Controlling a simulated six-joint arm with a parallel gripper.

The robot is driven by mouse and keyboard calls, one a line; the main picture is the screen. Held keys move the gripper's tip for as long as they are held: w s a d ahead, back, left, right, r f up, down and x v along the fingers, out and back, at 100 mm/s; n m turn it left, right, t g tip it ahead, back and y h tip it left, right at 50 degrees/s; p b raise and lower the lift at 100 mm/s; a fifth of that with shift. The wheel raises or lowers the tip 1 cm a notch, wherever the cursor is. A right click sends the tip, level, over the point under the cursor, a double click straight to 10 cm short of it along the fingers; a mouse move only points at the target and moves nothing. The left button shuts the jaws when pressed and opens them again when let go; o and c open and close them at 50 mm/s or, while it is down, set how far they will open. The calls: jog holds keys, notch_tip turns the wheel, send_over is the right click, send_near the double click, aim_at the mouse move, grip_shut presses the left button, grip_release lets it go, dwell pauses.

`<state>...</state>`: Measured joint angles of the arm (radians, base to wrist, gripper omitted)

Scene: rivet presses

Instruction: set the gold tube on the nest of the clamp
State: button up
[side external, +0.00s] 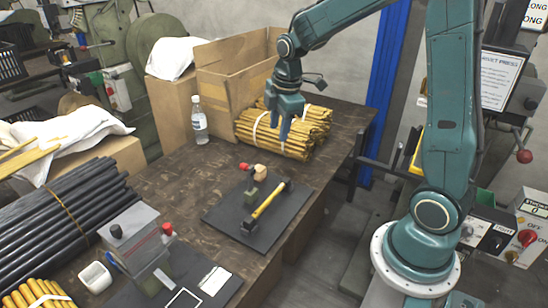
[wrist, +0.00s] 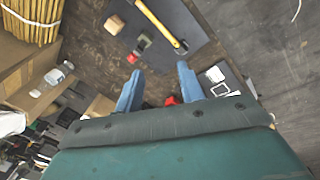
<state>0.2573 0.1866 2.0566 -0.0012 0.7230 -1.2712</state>
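A gold tube (side external: 268,201) lies slantwise over the dark mat (side external: 225,215), with dark pieces at both its ends; I cannot tell whether it touches a nest. It also shows in the wrist view (wrist: 158,24), with a dark piece at its near end. The clamp's nest is too small to make out. My gripper (side external: 279,126) is high above the table, apart from the tube. Its two blue fingers (wrist: 158,80) are spread, with nothing between them.
A wooden block (side external: 260,172) sits beside the clamp. Bundles of gold tubes (side external: 292,138) lie before an open cardboard box (side external: 230,75). A bottle (side external: 199,120) stands left of them. A grey press-like device (side external: 135,235) and dark tubes (side external: 70,215) occupy the near left.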

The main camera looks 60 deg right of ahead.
jog(key=s+a+r+m+t, duration=0.1)
jog(key=s+a+r+m, duration=0.2)
jog(key=s, duration=0.3)
jog(key=s+a+r+m+t, duration=0.1)
jog(key=s+a+r+m, duration=0.2)
jog(key=s, duration=0.4)
jog(key=s+a+r+m+t, duration=0.1)
jog(key=s+a+r+m, duration=0.3)
jog(key=s, duration=0.3)
jog(key=shift+s+m+t, duration=0.2)
jog(key=shift+m+t, duration=0.1)
jog(key=shift+m, duration=0.5)
